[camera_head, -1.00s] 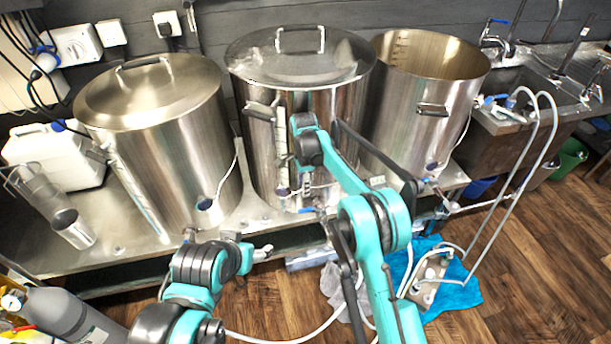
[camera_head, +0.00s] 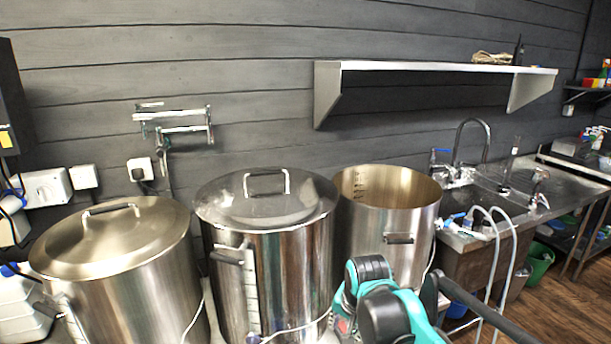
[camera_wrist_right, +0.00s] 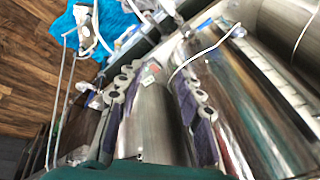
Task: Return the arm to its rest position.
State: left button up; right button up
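My right arm comes up at the bottom middle of the head view, teal and dark grey, in front of the middle and right kettles. Its fingers cannot be made out there. In the right wrist view the right gripper (camera_wrist_right: 158,78) shows two jointed grey fingers with purple pads. They stand apart with nothing held between them, and shiny kettle metal shows behind. My left arm and gripper are not in view.
A lidded kettle (camera_head: 118,270) stands left, another lidded kettle (camera_head: 285,265) in the middle and an open kettle (camera_head: 415,235) on the right. A wall shelf (camera_head: 440,67) hangs above. A sink counter (camera_head: 480,232) with hoses lies at right. A blue cloth (camera_wrist_right: 118,15) lies on the floor.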

jog(key=s+d+f+n+t, duration=0.1)
jog(key=s+d+n, duration=0.1)
jog(key=s, duration=0.4)
jog(key=s+d+f+n+t, duration=0.1)
jog(key=s+d+f+n, duration=0.1)
jog(key=s, duration=0.4)
jog(key=s+d+f+n+t, duration=0.1)
jog(key=s+d+n, duration=0.1)
jog(key=s+d, duration=0.2)
jog(key=shift+s+d+f+h, duration=0.3)
jog(key=shift+s+f, duration=0.1)
jog(key=shift+s, duration=0.65)
